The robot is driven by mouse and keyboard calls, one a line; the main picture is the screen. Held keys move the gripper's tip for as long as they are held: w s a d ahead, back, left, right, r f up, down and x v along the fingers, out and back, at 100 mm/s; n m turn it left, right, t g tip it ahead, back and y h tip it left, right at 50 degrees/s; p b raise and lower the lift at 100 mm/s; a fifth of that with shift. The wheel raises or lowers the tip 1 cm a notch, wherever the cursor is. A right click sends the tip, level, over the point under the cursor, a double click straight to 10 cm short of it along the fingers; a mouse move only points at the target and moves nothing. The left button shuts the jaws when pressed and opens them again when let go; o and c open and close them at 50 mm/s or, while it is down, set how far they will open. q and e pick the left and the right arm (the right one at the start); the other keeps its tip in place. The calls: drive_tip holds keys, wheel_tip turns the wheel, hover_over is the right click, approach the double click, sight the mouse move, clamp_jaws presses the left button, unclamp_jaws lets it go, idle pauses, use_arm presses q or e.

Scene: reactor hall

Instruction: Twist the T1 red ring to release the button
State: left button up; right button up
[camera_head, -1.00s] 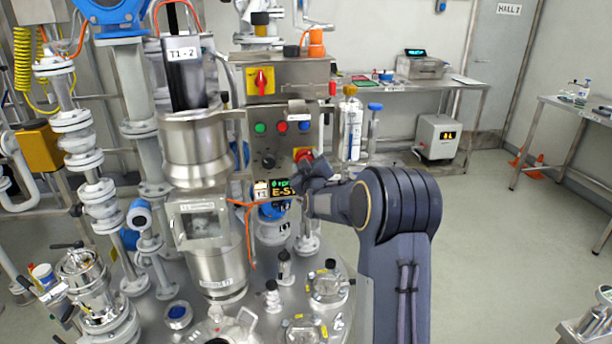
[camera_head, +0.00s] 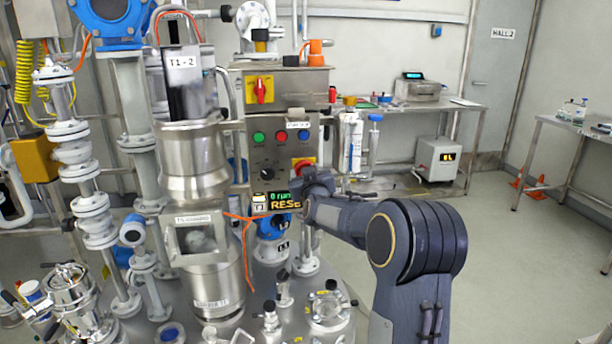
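A red ring or button (camera_head: 302,163) on a yellow backing sits on the lower right of the steel control panel (camera_head: 284,172). Its lower part is hidden by my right gripper (camera_head: 308,181). The gripper is just below and in front of the red part; I cannot tell if they touch. The fingers are small and dark, and whether they are open or shut is not clear. A small T1 display (camera_head: 283,202) below the panel shows green text and yellow letters reading "RESE", partly covered by the gripper. My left gripper is not in view.
Green, red and blue buttons (camera_head: 281,136) and a black knob (camera_head: 267,173) are on the same panel. A red switch on yellow (camera_head: 260,90) is above. A T1-2 steel vessel (camera_head: 193,160) stands to the left. Open floor (camera_head: 520,240) lies to the right.

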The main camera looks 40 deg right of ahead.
drive_tip(key=o, duration=1)
drive_tip(key=shift+c, duration=0.2)
drive_tip(key=shift+s, duration=0.1)
drive_tip(key=v, duration=0.7)
drive_tip(key=shift+s+a+b, duration=0.2)
drive_tip(key=shift+s+b, duration=0.05)
drive_tip(key=shift+b, duration=0.05)
